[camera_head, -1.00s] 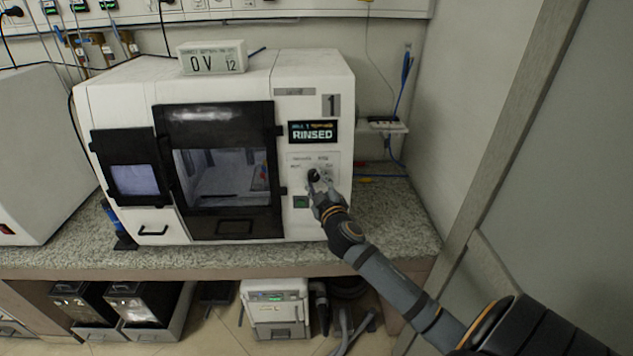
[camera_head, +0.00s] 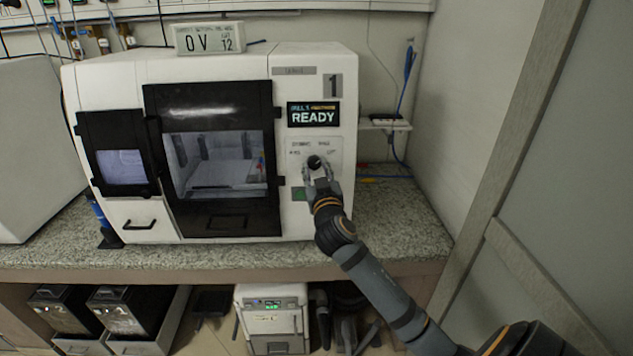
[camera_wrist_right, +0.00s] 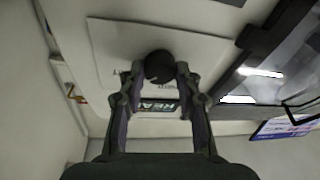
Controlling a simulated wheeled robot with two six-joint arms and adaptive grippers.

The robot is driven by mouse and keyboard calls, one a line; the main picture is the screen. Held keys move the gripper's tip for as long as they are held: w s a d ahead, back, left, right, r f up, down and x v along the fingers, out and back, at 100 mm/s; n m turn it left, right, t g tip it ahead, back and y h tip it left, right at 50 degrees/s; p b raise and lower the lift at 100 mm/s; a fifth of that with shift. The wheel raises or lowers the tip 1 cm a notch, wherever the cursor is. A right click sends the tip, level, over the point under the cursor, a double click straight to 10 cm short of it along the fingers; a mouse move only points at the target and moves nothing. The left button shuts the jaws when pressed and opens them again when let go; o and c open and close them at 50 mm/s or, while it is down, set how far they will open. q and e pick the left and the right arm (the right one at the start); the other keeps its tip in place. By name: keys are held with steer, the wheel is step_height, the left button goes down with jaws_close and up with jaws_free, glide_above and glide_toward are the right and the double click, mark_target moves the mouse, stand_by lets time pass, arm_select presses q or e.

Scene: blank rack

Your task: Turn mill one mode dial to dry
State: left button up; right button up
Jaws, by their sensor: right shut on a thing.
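Mill one (camera_head: 306,62) is a white machine marked with a large 1, standing on the counter. Its display (camera_head: 313,114) reads READY. The black round mode dial (camera_head: 314,162) is on the white control panel below the display. My right gripper (camera_head: 318,174) reaches it from below and is shut on it. In the right wrist view, the two fingers (camera_wrist_right: 159,76) are on either side of the dial (camera_wrist_right: 159,66). The small lettering around the dial is too blurred to read, so its setting cannot be told. My left gripper is not in view.
A dark-framed window door (camera_head: 215,160) is left of the panel, and a green button (camera_head: 299,194) is just below the dial. A box reading 0 V 12 (camera_head: 209,38) sits on top. The granite counter (camera_head: 395,225) is clear at the right, beside a wall.

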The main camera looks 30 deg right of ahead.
steer(key=shift+f+m+h+b, duration=0.1)
steer(key=shift+m+h+b, duration=0.3)
steer(key=shift+m+b, duration=0.6)
steer(key=o, duration=1.2)
steer(key=shift+w, duration=0.1)
steer(key=shift+c, duration=0.2)
steer(key=v, duration=1.2)
